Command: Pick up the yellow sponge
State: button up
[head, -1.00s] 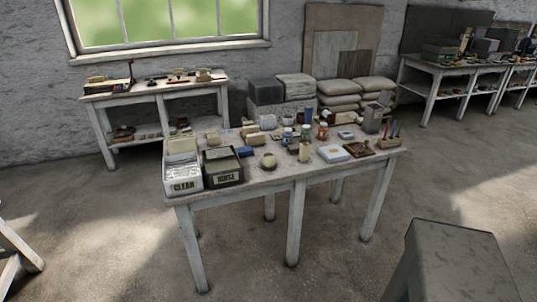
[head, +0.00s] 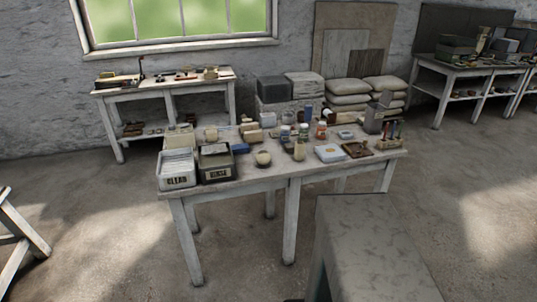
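I cannot pick out the yellow sponge for certain. A small yellowish item (head: 107,75) lies at the left end of the back table, too small to identify. On the middle table (head: 235,184), several pale tan blocks stand along the back left, one a cream-yellow block (head: 248,127). A blue block (head: 241,148) lies near the bin marked RINSE. My gripper is not in the head view.
Jars, a white box (head: 330,153) and a brown tray (head: 357,150) fill the rest. A grey stool-like block (head: 375,245) stands close in front. Floor is open at the left.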

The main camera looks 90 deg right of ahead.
aim_at(290, 147)
jog(key=u, duration=0.45)
jog(key=k, duration=2.4)
jog(key=z, duration=1.1)
